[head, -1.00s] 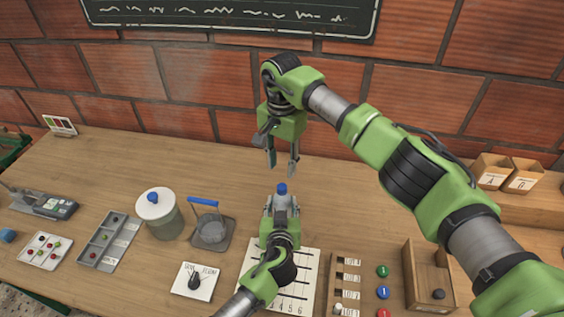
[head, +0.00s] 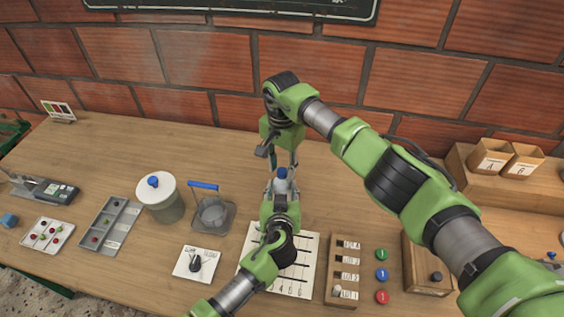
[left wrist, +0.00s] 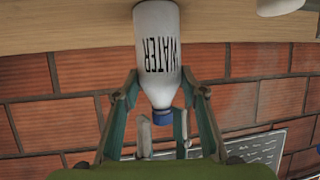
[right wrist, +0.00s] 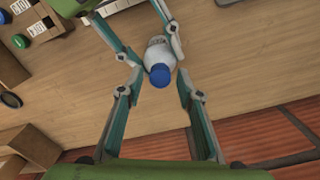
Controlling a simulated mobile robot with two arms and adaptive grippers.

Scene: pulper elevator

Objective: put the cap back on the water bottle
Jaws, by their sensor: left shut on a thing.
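The white water bottle (left wrist: 158,50) stands in my left gripper (head: 281,190), whose fingers are shut on its sides. Its blue cap (head: 282,172) sits on the bottle's mouth; it also shows in the right wrist view (right wrist: 160,75). I cannot tell whether the cap is tight. My right gripper (right wrist: 158,92) points down from above, with its open fingers on either side of the cap and a visible gap to it. In the left wrist view its grey fingertips (left wrist: 162,132) show close to the cap.
A white panel (head: 295,285) with printed lines lies under my left arm. A lidded pot (head: 160,200) and a blue-handled basket (head: 213,212) stand to the left. A panel with coloured buttons (head: 382,275) and a wooden box (head: 428,270) lie right. A brick wall closes the back.

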